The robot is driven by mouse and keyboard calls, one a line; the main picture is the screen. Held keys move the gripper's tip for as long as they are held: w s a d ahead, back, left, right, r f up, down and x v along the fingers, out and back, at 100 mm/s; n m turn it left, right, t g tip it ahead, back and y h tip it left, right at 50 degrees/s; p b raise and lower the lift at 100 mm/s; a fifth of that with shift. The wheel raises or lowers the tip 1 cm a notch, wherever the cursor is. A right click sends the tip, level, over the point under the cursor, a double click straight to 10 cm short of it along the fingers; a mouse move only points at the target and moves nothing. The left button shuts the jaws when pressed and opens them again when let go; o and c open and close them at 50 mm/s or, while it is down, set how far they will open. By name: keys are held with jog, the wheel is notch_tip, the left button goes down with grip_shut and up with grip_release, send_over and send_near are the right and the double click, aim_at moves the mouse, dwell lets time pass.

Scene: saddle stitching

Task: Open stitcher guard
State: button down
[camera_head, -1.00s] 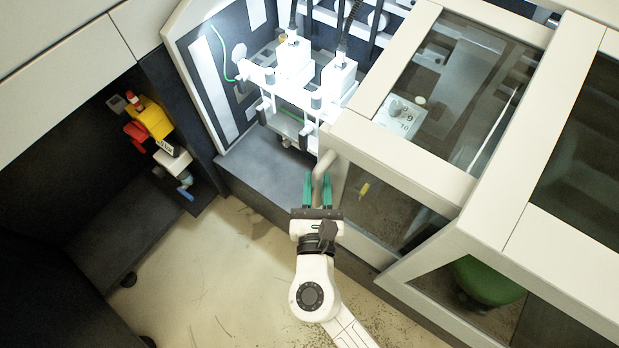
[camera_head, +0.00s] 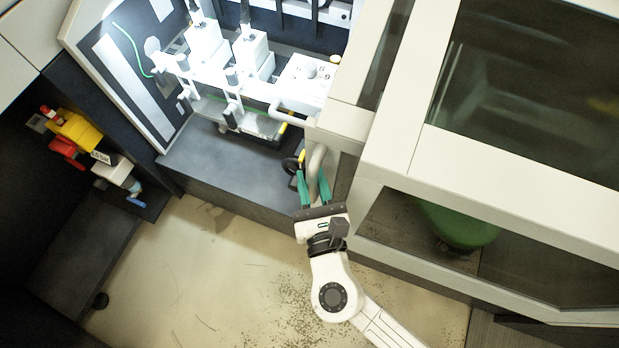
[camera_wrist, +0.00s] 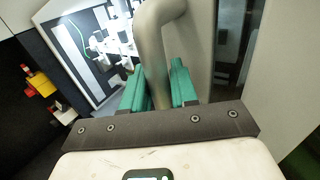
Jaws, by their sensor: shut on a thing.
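The stitcher guard (camera_head: 342,122) is a cream-framed cover with dark windows, right of the lit stitching heads (camera_head: 228,60). Its grey bent handle (camera_head: 318,156) stands at the guard's left edge. My gripper (camera_head: 313,182) has green fingers on either side of this handle and is shut on it. The stitching heads and a white dial panel (camera_head: 304,76) lie uncovered left of the guard.
A fixed cream-framed housing (camera_head: 395,170) with dark windows stands at right, a green rounded object (camera_head: 455,225) behind its lower window. A yellow and red valve unit (camera_head: 75,135) is at left. Open floor (camera_head: 210,270) lies below the dark machine ledge (camera_head: 225,178).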

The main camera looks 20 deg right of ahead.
jog(key=c, duration=1)
grip_release()
jog(key=s+b, duration=0.1)
jog(key=s, duration=0.9)
jog(key=shift+s+a+b, duration=0.35)
jog(key=shift+s+a, duration=0.05)
